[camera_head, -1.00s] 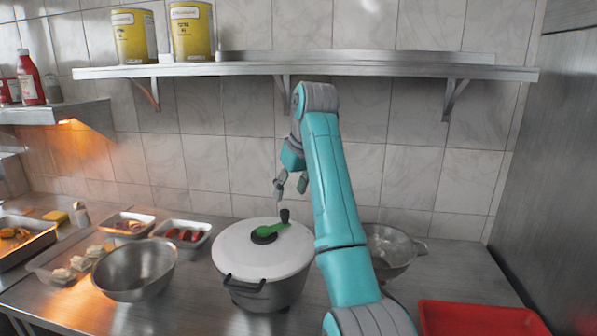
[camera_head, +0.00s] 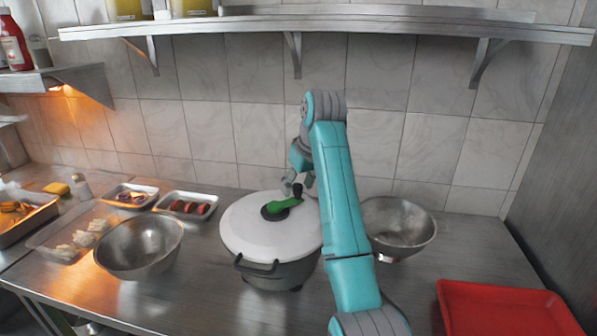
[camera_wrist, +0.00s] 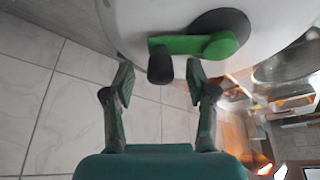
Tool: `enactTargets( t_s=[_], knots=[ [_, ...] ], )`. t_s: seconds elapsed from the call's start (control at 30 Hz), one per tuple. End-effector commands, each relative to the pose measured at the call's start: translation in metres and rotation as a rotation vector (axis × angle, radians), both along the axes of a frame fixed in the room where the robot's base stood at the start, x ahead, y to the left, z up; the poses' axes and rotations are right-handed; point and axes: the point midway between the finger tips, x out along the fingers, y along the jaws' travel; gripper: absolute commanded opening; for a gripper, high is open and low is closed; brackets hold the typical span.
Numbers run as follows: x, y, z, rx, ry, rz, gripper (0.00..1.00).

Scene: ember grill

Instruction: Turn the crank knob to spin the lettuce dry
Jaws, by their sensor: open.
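The salad spinner is a grey pot (camera_head: 268,272) with a white lid (camera_head: 250,233), standing on the steel counter. A green crank (camera_head: 282,206) sits on a dark hub on the lid and carries a black upright knob (camera_head: 297,190) at its end. My gripper (camera_head: 303,182) is at the knob, partly overlapping it in the head view. In the wrist view my gripper (camera_wrist: 160,80) is open, with the black knob (camera_wrist: 160,68) between and just past its fingertips, not clasped. The green crank (camera_wrist: 205,45) runs right from the knob to the hub. The lettuce is not visible.
A steel bowl (camera_head: 140,248) stands left of the spinner and a colander (camera_head: 398,225) right of it. Small food trays (camera_head: 187,205) lie behind on the left. A red tray (camera_head: 505,308) is at front right. A wall shelf (camera_head: 330,27) hangs above.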

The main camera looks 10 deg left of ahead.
Motion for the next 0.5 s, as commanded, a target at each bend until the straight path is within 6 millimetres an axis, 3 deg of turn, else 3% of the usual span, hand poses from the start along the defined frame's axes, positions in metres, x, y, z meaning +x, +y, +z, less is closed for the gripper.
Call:
enactTargets(
  t_s=[0.43, 0.5],
  knots=[
    [0.0000, 0.0005, -0.0092, 0.000, 0.000, 0.001, 0.57],
    [0.0000, 0.0005, -0.0092, -0.001, 0.000, 0.001, 0.42]
  ],
)
